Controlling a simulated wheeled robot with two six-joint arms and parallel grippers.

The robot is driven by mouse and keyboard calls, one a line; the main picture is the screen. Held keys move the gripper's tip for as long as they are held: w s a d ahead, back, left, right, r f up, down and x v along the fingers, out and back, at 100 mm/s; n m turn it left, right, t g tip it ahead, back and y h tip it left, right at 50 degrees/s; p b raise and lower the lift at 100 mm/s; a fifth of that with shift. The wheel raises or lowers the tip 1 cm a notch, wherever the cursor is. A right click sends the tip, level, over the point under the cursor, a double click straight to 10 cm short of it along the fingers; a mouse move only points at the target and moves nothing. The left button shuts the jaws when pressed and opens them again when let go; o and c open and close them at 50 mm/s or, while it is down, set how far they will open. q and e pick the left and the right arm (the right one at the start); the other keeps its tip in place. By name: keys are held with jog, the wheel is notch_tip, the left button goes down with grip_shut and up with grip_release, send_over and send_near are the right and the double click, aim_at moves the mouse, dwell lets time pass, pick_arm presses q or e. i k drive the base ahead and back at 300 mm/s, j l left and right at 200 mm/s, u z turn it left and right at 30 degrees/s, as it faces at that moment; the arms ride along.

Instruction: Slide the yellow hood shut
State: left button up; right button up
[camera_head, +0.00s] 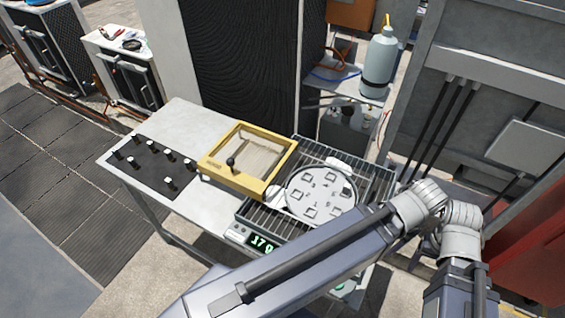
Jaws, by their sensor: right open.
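The yellow hood (247,185) is a square yellow frame with a clear top pane. A black knob (232,160) stands up on it. The hood sits on the light bench, left of a grated tray (372,180). A round pale disc (320,194) with numbered squares lies on the grate, right of the hood and uncovered by it. My right arm (300,262) crosses the front of the bench, and its joints bend near the right end of the grate. The right fingertips cannot be made out clearly, and nothing shows held. My left gripper is out of view.
A black panel with several knobs (152,163) lies left of the hood. A green-lit display (262,243) is on the tray's front. Behind stand a tall dark condenser (240,60) and a bottle (379,65) on a shelf. The bench's back left (185,120) is clear.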

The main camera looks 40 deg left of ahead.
aim_at(242, 182)
jog(key=k+j+u, duration=0.1)
jog(key=u, duration=0.4)
jog(key=k+j+u, duration=0.15)
jog(key=u, duration=0.3)
jog(key=k+j+u, duration=0.1)
jog(key=u, duration=0.4)
jog(key=i+j+z, duration=0.15)
jog(key=z, duration=0.2)
